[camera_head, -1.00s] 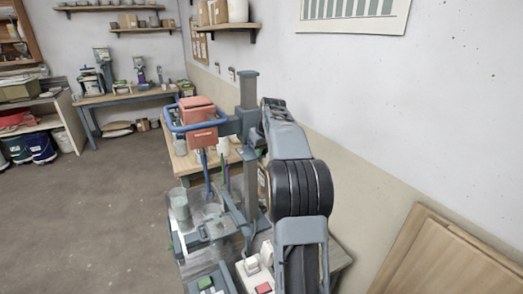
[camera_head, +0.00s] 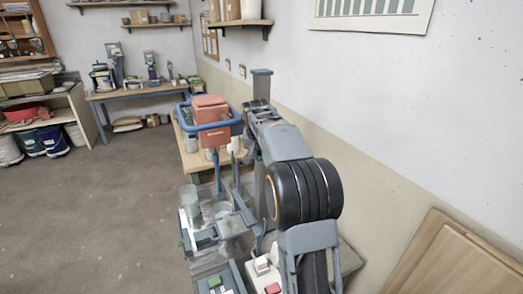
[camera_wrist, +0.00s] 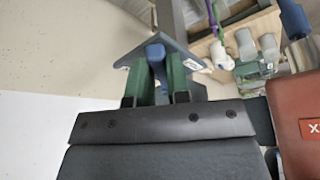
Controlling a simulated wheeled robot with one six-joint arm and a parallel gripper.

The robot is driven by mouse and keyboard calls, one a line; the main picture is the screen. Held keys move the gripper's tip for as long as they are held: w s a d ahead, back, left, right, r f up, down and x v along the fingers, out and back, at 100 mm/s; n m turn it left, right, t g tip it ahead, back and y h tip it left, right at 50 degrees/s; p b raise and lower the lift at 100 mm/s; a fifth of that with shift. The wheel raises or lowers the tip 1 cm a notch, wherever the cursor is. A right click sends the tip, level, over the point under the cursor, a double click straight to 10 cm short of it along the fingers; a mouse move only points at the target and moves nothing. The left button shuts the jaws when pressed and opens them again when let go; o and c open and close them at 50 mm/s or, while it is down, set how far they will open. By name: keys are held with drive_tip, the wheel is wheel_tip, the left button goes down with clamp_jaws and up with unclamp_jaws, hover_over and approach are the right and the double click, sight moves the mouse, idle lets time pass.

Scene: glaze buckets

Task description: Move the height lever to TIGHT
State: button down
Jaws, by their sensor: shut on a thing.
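In the wrist view, my gripper (camera_wrist: 156,78) has its green fingers closed on either side of a blue lever grip (camera_wrist: 155,52). The grip stands in front of a grey-blue plate (camera_wrist: 196,66) with small pale labels, which are too small to read. A grey post (camera_wrist: 172,20) rises behind it. In the head view, the mixer has an orange-red head (camera_head: 210,112) with a blue loop handle, beside a tall grey column (camera_head: 261,90). My arm hides the lever and my fingertips in the head view. Which marked position the lever is at cannot be told.
The red housing (camera_wrist: 300,110) is close on the right in the wrist view. Clear buckets (camera_head: 190,200) stand below the mixer. A white switch box (camera_head: 262,265) is near the front. The wall is close on the right; open floor (camera_head: 90,210) lies left.

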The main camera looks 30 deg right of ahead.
drive_tip(key=shift+w+a+r+m, duration=0.1)
drive_tip(key=shift+w+a+m, duration=0.25)
drive_tip(key=shift+m, duration=0.15)
drive_tip(key=c, duration=1.1)
unclamp_jaws()
drive_tip(key=v, duration=1.3)
drive_tip(key=shift+a+r, duration=0.25)
drive_tip(key=shift+r, duration=0.1)
drive_tip(key=s+a+f+n+y, duration=0.1)
drive_tip(key=s+a+f+n, duration=0.1)
drive_tip(key=s+a+f, duration=0.2)
drive_tip(key=s+a+f+n, duration=0.3)
drive_tip(key=s+a+f, duration=0.2)
drive_tip(key=s+f, duration=0.3)
drive_tip(key=s+a+f+n+t+y, duration=0.1)
drive_tip(key=s+a+f+n, duration=0.2)
drive_tip(key=s, duration=0.9)
drive_tip(key=shift+s+a+f+y, duration=0.1)
drive_tip(key=shift+a+f, duration=0.1)
drive_tip(key=shift+f, duration=0.4)
drive_tip(key=shift+a+f+y, duration=0.1)
drive_tip(key=shift+a+f, duration=0.15)
drive_tip(key=shift+f, duration=0.35)
drive_tip(key=shift+s+a+f+y, duration=0.1)
drive_tip(key=shift+a+f, duration=0.1)
drive_tip(key=shift+f, duration=0.4)
